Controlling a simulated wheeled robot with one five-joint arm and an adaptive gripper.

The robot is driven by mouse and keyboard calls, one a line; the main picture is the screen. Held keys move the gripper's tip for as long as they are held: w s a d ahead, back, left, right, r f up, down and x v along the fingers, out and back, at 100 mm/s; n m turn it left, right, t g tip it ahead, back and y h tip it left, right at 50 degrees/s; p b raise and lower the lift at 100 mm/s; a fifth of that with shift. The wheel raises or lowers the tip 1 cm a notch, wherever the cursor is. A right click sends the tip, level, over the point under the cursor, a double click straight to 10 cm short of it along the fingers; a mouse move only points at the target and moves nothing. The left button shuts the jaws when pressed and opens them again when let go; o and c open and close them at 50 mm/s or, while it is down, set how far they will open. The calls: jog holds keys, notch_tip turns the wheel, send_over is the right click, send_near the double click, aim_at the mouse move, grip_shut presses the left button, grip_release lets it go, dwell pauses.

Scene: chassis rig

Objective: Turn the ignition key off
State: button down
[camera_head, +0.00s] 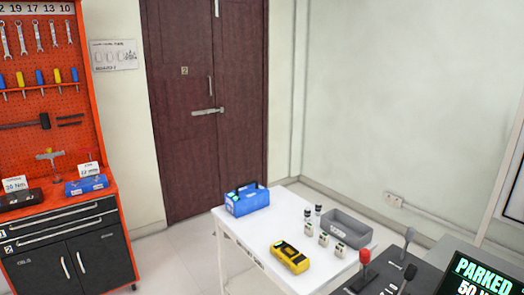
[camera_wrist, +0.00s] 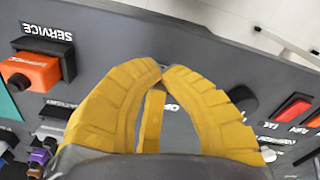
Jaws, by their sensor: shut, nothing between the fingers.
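In the wrist view, my gripper (camera_wrist: 163,68) has yellow ridged fingers with their tips together and nothing between them. It is over a dark grey control panel (camera_wrist: 150,38). Part of a white label beginning with "O" shows beside the fingers, upside down. I cannot make out the ignition key; the fingers cover the middle of the panel. A black rounded knob (camera_wrist: 243,97) is just right of the right finger. A small pale metallic part (camera_wrist: 268,154) is below it; I cannot tell what it is. The head view does not show my gripper.
An orange plug (camera_wrist: 32,70) by the "SERVICE" label is left of my fingers, and a red switch (camera_wrist: 292,107) is right. In the head view, a red-knobbed lever (camera_head: 365,258) and a "PARKED" screen (camera_head: 480,275) are lower right, near a white table (camera_head: 240,238).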

jog(key=shift+w+f, duration=0.15)
jog(key=shift+f, duration=0.05)
dwell(0.4)
jog(key=shift+d, duration=0.4)
jog(key=shift+s+d+r, duration=0.15)
jog(key=shift+s+d, duration=0.2)
jog(key=shift+d, duration=0.35)
jog(key=shift+s, duration=0.3)
jog(key=shift+r, duration=0.15)
notch_tip(320, 180, up, 6)
jog(key=p, duration=0.4)
dwell(0.3)
